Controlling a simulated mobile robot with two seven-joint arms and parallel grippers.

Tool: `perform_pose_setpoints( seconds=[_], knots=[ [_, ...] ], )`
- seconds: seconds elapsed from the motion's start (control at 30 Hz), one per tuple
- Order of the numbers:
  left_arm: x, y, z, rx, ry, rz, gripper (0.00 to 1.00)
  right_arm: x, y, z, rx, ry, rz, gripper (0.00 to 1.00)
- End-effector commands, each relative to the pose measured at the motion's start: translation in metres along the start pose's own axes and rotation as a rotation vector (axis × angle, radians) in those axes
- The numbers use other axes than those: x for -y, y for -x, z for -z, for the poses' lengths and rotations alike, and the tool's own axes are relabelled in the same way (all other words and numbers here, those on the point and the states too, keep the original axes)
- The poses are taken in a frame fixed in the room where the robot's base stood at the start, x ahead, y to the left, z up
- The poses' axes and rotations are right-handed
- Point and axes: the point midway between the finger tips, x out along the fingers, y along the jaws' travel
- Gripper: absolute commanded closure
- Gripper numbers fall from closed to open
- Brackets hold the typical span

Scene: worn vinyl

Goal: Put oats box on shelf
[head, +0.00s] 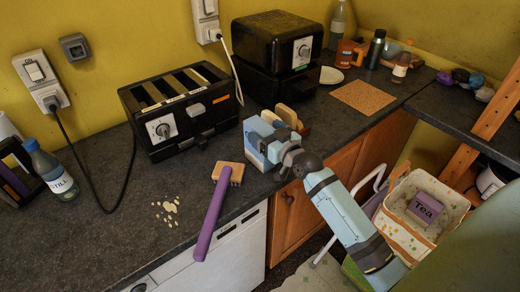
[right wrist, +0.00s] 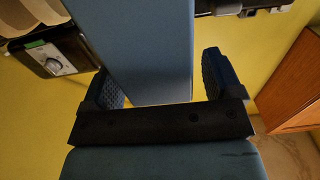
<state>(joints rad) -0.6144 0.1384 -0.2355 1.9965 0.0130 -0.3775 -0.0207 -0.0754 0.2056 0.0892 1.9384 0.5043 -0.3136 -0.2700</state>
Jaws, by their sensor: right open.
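A light blue box (head: 257,143), which I take to be the oats box, stands on the dark counter right of the slotted toaster; no label is readable. My right gripper (head: 280,152) is at its right side, partly hiding it. In the right wrist view the blue box (right wrist: 145,55) rises between the two open fingers of the right gripper (right wrist: 160,82). A gap shows beside the right finger; the left finger is close to the box, contact unclear. My left gripper is not in view. I cannot make out a shelf for certain.
Bread slices (head: 287,116) stand just behind the box. A black toaster (head: 180,108) is left, a black appliance (head: 277,55) behind. A purple-handled brush (head: 212,210) and crumbs lie in front. A basket (head: 424,205) holds a purple tea box (head: 425,208). Slanted wood (head: 490,115) stands at right.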

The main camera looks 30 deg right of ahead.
Motion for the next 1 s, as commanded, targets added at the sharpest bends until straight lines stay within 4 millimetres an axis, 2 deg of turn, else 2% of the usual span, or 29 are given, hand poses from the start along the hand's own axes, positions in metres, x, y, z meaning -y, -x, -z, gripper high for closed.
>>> perform_pose_setpoints(
  seconds=[0.1, 0.33, 0.37, 0.7, 0.73, 0.77, 1.0],
  knots=[
    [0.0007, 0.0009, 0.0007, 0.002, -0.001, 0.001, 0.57, 0.0001, -0.0112, 0.0004, 0.000, -0.001, 0.000, 0.15],
    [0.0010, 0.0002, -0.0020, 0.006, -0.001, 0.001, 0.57, 0.0003, -0.0127, -0.0005, 0.000, 0.000, 0.001, 0.15],
    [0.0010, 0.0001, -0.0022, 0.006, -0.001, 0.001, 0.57, 0.0003, -0.0127, -0.0005, 0.000, 0.000, 0.001, 0.17],
    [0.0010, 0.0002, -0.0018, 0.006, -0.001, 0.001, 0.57, 0.0002, -0.0125, -0.0005, 0.001, 0.000, 0.001, 0.94],
    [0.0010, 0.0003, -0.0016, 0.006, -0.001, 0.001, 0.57, 0.0001, -0.0126, 0.0004, -0.001, 0.001, 0.001, 0.94],
    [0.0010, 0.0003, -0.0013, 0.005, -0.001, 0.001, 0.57, 0.0001, -0.0126, 0.0004, -0.001, 0.001, 0.001, 1.00],
    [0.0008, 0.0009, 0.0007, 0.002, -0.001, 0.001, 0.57, 0.0001, -0.0127, 0.0029, -0.002, 0.001, 0.001, 1.00]
  ],
)
